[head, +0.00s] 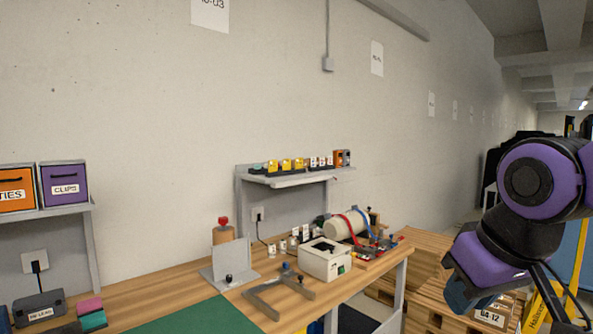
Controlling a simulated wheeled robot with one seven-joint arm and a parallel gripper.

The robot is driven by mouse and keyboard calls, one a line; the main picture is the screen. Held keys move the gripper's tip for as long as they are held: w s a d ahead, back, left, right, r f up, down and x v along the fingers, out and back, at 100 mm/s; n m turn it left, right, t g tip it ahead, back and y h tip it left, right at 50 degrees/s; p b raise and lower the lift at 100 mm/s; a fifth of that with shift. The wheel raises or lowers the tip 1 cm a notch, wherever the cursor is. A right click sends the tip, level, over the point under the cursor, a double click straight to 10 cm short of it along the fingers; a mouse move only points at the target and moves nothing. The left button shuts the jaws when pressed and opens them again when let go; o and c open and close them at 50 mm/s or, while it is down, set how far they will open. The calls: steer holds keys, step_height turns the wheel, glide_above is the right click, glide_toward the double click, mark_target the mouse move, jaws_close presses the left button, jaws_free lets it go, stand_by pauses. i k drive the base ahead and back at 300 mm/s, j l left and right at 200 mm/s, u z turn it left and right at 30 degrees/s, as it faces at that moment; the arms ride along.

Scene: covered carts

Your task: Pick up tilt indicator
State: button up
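I cannot single out a tilt indicator for certain in the head view. Small yellow-topped pieces (286,165) and small white-faced pieces (321,162) stand in a row on the grey wall shelf (290,181). They are too small to read. An orange and dark block (342,158) stands at the right end of that row. My purple and black arm fills the right edge, in front of the pallets and right of the bench. My gripper's fingers do not show.
The wooden bench (180,287) holds a white box device (326,260), a grey angle plate (231,264), a grey C-shaped frame (277,299) and a cylinder with red and blue straps (345,225). Orange and purple bins (63,184) stand left. Wooden pallets (427,285) lie right of the bench.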

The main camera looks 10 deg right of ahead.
mark_target(272, 164)
steer(key=i+l, duration=0.15)
steer(key=i, duration=0.3)
steer(key=i+l, duration=0.15)
steer(key=i, duration=0.3)
